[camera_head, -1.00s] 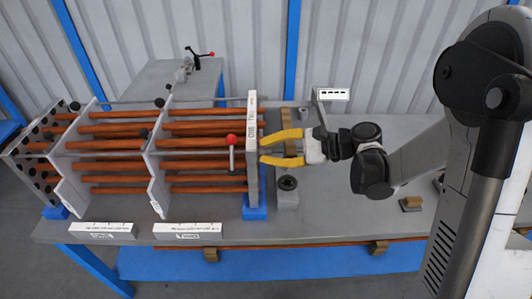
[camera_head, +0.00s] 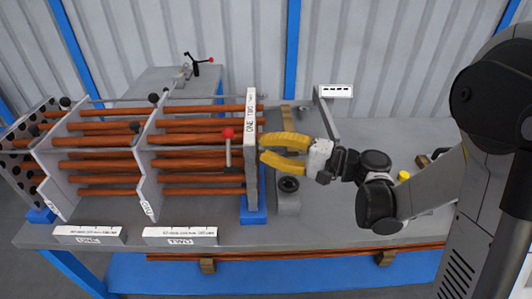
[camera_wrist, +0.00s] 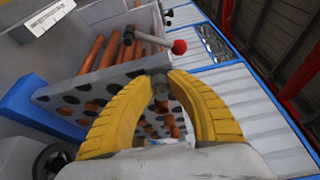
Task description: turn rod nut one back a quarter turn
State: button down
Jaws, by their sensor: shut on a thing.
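My gripper (camera_head: 262,149) has two yellow fingers at the outer right face of the upright end plate (camera_head: 251,190), whose top edge reads ONE and TWO. In the wrist view my gripper (camera_wrist: 162,80) has its fingertips on either side of a small grey nut (camera_wrist: 160,86) at the face of the perforated plate. They appear closed on it. The wrist view does not show a label that tells which nut it is. In the head view the nut is too small to make out between the fingers.
A red-knobbed handle (camera_head: 227,134) stands close left of the end plate, and it shows near the fingertips in the wrist view (camera_wrist: 179,47). Several copper tubes (camera_head: 195,165) run left through the plates. A grey block with a round dark top (camera_head: 289,186) stands below my gripper.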

jog(key=shift+n+b, duration=0.35)
jog(key=shift+n, duration=0.15)
jog(key=shift+y, duration=0.3)
jog(key=c, duration=1.3)
grip_release()
jog(key=shift+a, duration=0.1)
jog(key=shift+o, duration=0.2)
